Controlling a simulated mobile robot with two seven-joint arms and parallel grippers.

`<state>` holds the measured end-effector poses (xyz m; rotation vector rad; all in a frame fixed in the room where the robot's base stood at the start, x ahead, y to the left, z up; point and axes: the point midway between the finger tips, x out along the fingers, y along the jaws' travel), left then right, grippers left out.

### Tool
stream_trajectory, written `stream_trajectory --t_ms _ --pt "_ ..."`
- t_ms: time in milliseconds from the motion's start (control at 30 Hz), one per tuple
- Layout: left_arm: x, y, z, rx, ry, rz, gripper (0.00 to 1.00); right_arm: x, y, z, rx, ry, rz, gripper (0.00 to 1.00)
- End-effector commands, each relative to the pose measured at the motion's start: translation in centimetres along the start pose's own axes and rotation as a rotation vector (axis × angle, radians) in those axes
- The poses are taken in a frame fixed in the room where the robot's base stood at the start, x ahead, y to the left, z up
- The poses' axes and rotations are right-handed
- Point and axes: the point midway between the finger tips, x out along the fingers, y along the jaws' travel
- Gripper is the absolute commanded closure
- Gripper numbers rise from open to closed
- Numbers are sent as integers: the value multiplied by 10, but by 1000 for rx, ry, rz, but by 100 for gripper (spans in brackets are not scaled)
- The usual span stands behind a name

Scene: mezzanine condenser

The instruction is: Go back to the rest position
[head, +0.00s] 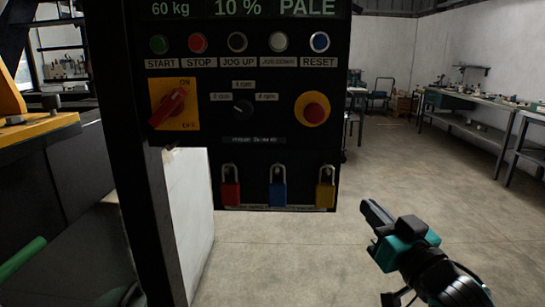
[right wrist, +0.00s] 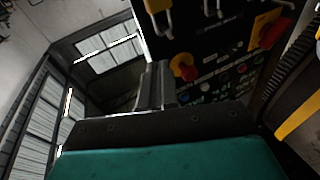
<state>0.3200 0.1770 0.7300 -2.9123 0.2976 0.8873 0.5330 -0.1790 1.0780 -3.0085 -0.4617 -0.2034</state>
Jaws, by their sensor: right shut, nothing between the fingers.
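My right gripper (head: 374,222) is shut and empty. In the head view it hangs in free air to the lower right of the black control panel (head: 260,165), apart from it. In the right wrist view its closed fingers (right wrist: 155,85) point toward the panel, which shows upside down and tilted. The panel carries a red rotary switch (head: 172,105) on a yellow plate, a red emergency button (head: 313,110), a row of push buttons and a small selector knob (head: 242,108). Red, blue and yellow padlocks (head: 278,190) hang along its lower edge. My left gripper is not in view.
A dark post (head: 140,150) holds the panel at the left. A pale block (head: 188,220) and yellow machinery (head: 35,128) stand behind it. Workbenches (head: 470,100) line the right wall, and a chair (head: 380,93) stands at the back. The concrete floor (head: 420,170) between is clear.

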Motion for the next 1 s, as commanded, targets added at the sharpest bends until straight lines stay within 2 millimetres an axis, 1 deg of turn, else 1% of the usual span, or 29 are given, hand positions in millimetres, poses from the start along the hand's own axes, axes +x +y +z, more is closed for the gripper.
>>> stream_trajectory --t_ms 33,67,100,167,200,267,300,367,400,433,500,533,600,667,767,1000 --pt "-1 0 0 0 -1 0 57 -13 0 39 7 -72 21 100" --pt "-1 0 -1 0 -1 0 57 -21 1 60 6 -111 32 100" --pt "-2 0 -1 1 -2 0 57 -33 1 86 1 -161 46 100" --pt "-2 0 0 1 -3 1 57 -54 -1 126 -6 -239 65 100" --pt "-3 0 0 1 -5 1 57 -70 -4 151 -9 -292 76 100" --pt "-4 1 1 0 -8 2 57 -98 -8 188 -18 -374 90 100" --pt "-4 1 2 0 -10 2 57 -117 -11 210 -24 -428 99 100" --pt "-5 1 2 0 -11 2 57 -147 -17 240 -32 -502 108 100" --pt "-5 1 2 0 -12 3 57 -166 -22 257 -37 -550 112 100" --pt "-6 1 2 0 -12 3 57 -180 -25 268 -42 -582 113 100" --pt "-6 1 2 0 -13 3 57 -208 -32 288 -51 -647 117 100" --pt "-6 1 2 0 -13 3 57 -219 -35 295 -54 -669 117 100" --pt "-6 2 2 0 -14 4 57 -238 -39 307 -61 -710 118 100" --pt "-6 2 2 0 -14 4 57 -248 -42 313 -65 -732 117 100" --pt "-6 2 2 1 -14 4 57 -256 -44 317 -68 -748 117 100" --pt "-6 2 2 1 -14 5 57 -256 -44 317 -68 -749 117 100"
